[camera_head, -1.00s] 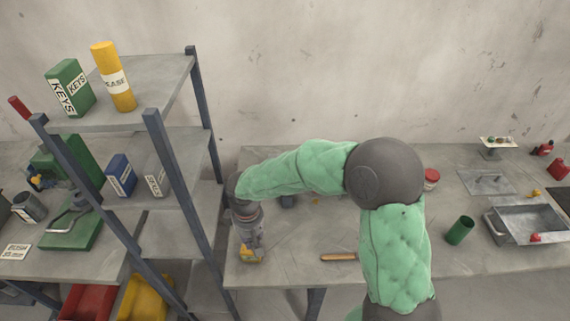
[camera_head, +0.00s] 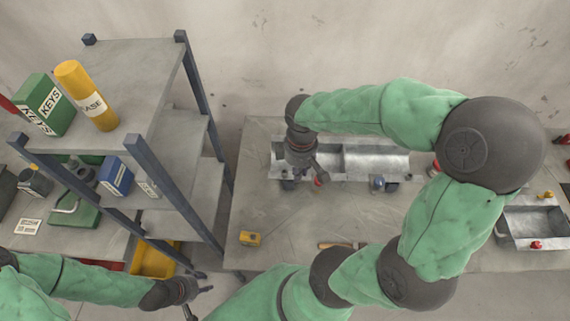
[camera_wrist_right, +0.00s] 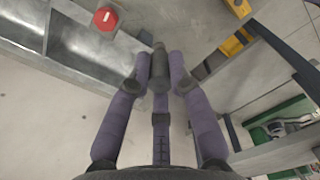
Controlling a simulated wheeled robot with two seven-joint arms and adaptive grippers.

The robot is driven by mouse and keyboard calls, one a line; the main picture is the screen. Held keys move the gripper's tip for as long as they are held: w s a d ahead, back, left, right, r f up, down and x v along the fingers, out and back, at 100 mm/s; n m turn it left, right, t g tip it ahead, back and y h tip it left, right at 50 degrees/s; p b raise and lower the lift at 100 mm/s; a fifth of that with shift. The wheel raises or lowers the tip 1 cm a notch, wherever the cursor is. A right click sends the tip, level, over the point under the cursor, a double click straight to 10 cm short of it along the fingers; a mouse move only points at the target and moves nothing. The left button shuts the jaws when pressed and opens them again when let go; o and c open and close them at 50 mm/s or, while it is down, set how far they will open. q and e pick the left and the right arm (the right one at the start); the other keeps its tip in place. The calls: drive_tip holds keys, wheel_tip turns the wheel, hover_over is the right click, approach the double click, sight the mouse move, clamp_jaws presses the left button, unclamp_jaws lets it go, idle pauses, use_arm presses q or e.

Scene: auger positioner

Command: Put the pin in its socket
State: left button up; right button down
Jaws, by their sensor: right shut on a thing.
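My right gripper (camera_head: 316,175) is over the left part of a long metal trough (camera_head: 375,162) on the bench. In the right wrist view my right gripper (camera_wrist_right: 160,78) is shut on a dark grey cylindrical pin (camera_wrist_right: 158,68), which sits between the fingertips. A red round knob (camera_wrist_right: 106,18) is beside the trough's wall (camera_wrist_right: 85,42) in that view, apart from the pin. I cannot make out the pin's socket. My left gripper (camera_head: 198,296) is low at the left, its fingers apart and empty.
A yellow block (camera_head: 250,238) and a wooden-handled tool (camera_head: 340,245) lie on the bench front. A grey shelf rack (camera_head: 150,75) stands at the left. A metal tray (camera_head: 535,222) is at the right. The bench's front left is mostly clear.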

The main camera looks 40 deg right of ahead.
drive_tip(key=w+f, duration=0.2)
drive_tip(key=w+d+f, duration=0.1)
drive_tip(key=w+f, duration=0.1)
drive_tip(key=w, duration=0.1)
drive_tip(key=w+d+f, duration=0.1)
drive_tip(key=w+f, duration=0.2)
drive_tip(key=shift+w, duration=0.15)
drive_tip(key=shift+w+f, duration=0.25)
drive_tip(key=shift+f, duration=1.65)
drive_tip(key=shift+f, duration=0.1)
drive_tip(key=c, duration=1.1)
unclamp_jaws()
drive_tip(key=shift+c, duration=0.2)
